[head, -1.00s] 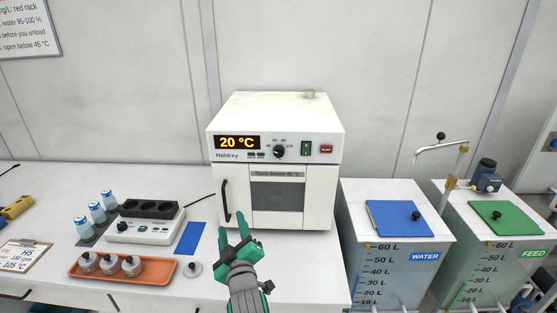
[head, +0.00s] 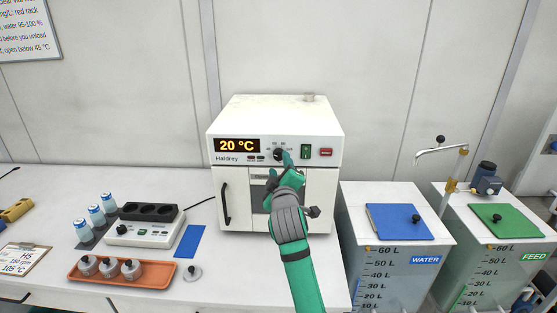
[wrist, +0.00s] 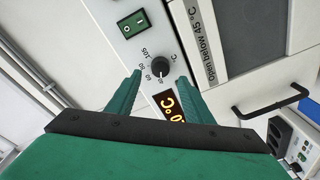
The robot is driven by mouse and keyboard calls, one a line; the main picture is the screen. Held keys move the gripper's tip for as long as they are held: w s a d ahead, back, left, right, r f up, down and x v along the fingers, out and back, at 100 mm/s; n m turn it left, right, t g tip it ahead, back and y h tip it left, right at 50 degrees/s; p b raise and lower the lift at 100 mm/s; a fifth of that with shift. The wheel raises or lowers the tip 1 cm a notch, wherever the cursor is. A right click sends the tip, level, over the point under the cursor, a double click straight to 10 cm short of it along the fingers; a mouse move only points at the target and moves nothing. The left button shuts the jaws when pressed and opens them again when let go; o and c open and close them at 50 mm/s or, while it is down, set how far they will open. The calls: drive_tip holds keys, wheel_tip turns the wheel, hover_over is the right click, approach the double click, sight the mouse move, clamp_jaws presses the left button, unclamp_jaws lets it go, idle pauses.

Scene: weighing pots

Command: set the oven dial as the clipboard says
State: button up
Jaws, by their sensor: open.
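The white oven (head: 232,185) stands on the bench, its door shut and its orange display (head: 237,146) reading 20 °C. Its black dial (head: 278,154) is on the front panel, right of the display, and shows large in the wrist view (wrist: 160,66). My gripper (head: 284,160) is at the panel just in front of the dial. In the wrist view my gripper (wrist: 157,84) is open, with one green finger on each side of the dial; whether they touch it I cannot tell. The clipboard (head: 20,260) lies at the left, with H5, a blurred rpm line and 105 °C.
A green switch (head: 305,151) and a red button (head: 326,152) sit right of the dial. The black door handle (head: 226,202) sticks out at the left. A tray (head: 80,273) with lidded pots and a small device (head: 140,233) stand left; water and feed tanks stand right.

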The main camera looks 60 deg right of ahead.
sight(278, 156)
drive_tip(key=shift+x, duration=2.6)
drive_tip(key=shift+c, duration=0.6)
drive_tip(key=c, duration=0.9)
